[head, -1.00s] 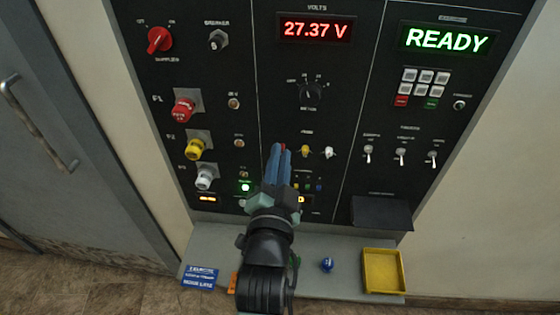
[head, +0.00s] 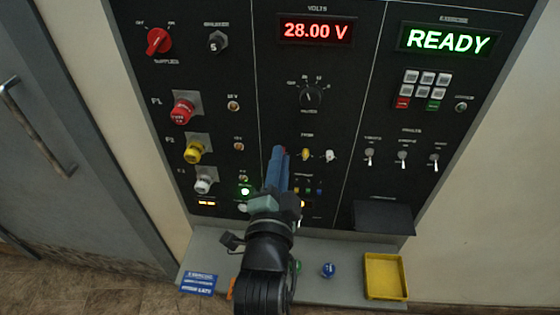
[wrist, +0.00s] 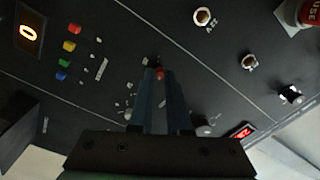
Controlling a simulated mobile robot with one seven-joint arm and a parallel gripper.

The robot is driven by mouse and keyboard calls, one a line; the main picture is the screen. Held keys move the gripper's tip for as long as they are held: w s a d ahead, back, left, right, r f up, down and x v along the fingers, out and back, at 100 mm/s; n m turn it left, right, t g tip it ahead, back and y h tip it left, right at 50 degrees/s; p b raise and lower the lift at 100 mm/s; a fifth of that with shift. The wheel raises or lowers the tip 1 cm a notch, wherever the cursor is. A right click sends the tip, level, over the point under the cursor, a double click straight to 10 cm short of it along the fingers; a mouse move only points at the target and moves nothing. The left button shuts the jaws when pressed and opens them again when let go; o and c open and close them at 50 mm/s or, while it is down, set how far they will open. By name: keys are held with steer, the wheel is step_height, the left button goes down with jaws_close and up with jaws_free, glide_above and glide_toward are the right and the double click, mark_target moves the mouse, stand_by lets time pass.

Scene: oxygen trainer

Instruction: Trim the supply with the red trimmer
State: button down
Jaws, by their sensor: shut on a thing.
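The red trimmer (wrist: 161,73) is a small knob on the black panel, in the row with a yellow trimmer (head: 305,155) and a white trimmer (head: 329,156). My gripper (head: 279,153) reaches up to the panel with its blue fingers shut on the red trimmer. In the head view the fingers hide nearly all of it. The wrist view shows its red between my fingertips (wrist: 157,76).
Left of my gripper are red (head: 182,111), yellow (head: 195,152) and white (head: 204,181) fuse holders. A voltmeter selector knob (head: 311,95) sits above the trimmers. The green display (head: 447,40) reads READY. Below, the shelf holds a yellow tray (head: 386,277) and a blue round object (head: 328,270).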

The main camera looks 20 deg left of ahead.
steer(key=c, duration=0.9)
jaws_free()
steer(key=b+v, duration=0.3)
steer(key=v, duration=1)
steer(key=shift+a, duration=0.1)
